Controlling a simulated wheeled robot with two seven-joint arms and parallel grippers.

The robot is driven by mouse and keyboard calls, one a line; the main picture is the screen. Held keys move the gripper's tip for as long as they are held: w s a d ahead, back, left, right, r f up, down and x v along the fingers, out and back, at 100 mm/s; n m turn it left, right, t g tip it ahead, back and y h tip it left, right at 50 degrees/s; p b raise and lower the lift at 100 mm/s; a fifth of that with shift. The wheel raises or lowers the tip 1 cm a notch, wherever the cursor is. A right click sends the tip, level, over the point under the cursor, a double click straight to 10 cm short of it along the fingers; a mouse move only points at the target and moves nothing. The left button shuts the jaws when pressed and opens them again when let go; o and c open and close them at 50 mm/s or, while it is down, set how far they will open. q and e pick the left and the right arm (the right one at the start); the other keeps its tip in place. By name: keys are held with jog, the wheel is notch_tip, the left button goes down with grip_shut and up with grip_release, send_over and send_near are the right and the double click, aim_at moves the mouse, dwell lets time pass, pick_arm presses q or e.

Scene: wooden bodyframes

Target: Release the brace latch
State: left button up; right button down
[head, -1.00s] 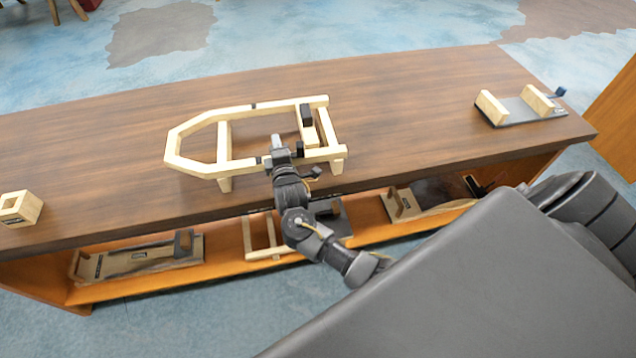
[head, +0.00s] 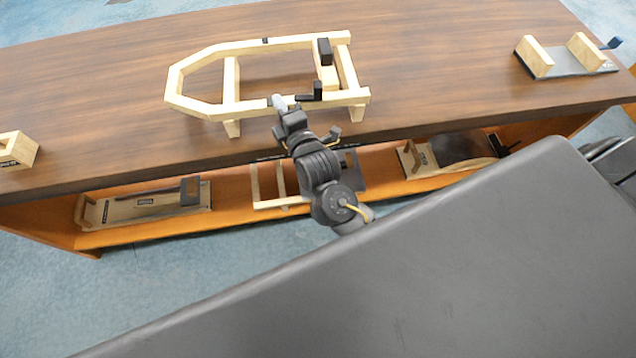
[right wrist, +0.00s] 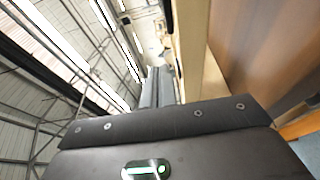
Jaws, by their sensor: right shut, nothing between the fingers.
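A light wooden bodyframe (head: 231,80) with a pointed left end stands on the table. A black L-shaped latch piece (head: 314,92) sits on its near rail, towards the right. A black upright block (head: 325,52) stands by the far rail at the right end. My right gripper (head: 277,101) is shut and empty, its tip at the near rail, left of the latch piece. I cannot tell whether it touches the rail. In the right wrist view the gripper's fingers (right wrist: 160,87) show beside a pale wooden beam (right wrist: 190,45). My left gripper is not in view.
The brown table (head: 440,60) is clear right of the frame. A wooden holder with a blue-handled part (head: 540,58) stands at the right, and a small wooden block (head: 17,150) at the left edge. The shelf below holds several wooden fixtures (head: 150,203).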

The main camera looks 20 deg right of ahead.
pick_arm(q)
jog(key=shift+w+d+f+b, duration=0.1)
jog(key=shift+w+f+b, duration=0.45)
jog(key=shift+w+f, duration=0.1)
pick_arm(e)
jog(key=s+d+f+m+g, duration=0.1)
jog(key=s+f, duration=0.3)
jog(key=f, duration=0.5)
jog(key=s+d+f+m+g, duration=0.1)
jog(key=s+f+m+g, duration=0.2)
jog(key=f, duration=0.6)
jog(key=s+d+f+m+g, duration=0.1)
jog(key=s+f+m+g, duration=0.2)
jog(key=f, duration=0.6)
jog(key=shift+s+d+f+m+g, duration=0.3)
jog(key=shift+s+d+g, duration=0.15)
jog(key=shift+s, duration=0.4)
